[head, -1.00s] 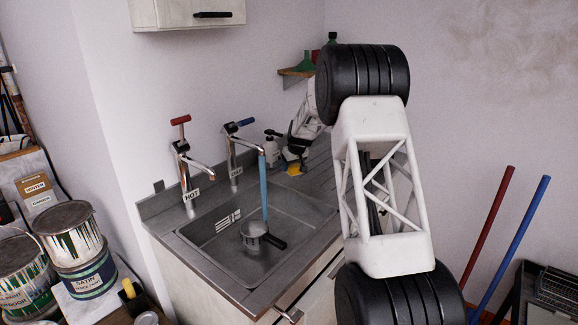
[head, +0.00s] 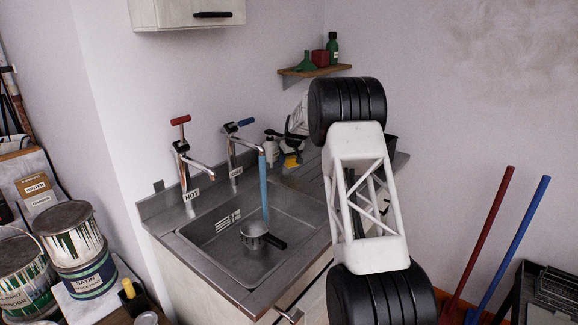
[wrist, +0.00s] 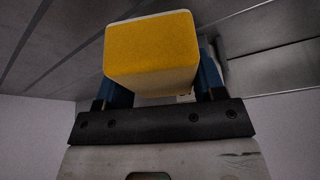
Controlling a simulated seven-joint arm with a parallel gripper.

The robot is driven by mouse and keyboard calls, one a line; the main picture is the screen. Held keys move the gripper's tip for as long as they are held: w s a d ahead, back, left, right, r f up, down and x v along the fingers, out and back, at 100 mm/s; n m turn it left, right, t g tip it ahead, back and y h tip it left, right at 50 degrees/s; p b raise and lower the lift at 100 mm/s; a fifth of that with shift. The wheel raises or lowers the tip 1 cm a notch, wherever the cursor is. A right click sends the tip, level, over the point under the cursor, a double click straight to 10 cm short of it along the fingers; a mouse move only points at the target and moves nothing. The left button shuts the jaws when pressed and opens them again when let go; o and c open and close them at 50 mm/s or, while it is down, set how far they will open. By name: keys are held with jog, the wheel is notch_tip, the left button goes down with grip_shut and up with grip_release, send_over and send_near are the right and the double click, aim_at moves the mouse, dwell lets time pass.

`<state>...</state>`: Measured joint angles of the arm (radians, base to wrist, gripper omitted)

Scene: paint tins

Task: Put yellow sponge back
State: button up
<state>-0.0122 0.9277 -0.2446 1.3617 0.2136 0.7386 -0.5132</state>
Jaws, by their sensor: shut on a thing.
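The yellow sponge (head: 291,161) is small in the head view, above the counter at the back of the sink, right of the cold tap. In the wrist view the sponge (wrist: 150,45) fills the upper middle, its yellow face toward the camera and a paler side below. My gripper (wrist: 163,84) is shut on it, with a blue finger at each side. I cannot tell whether the sponge touches the counter.
Blue water runs from the cold tap (head: 241,146) into a pan (head: 254,236) in the sink (head: 225,255). The hot tap (head: 184,165) stands to the left. A soap bottle (head: 271,149) is close left of the sponge.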

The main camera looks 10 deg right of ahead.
aim_at(291, 157)
dwell(0.3)
jog(key=shift+f, duration=1.8)
jog(key=shift+f, duration=0.1)
jog(key=o, duration=1)
jog(key=shift+v, duration=6.1)
jog(key=shift+a, duration=0.1)
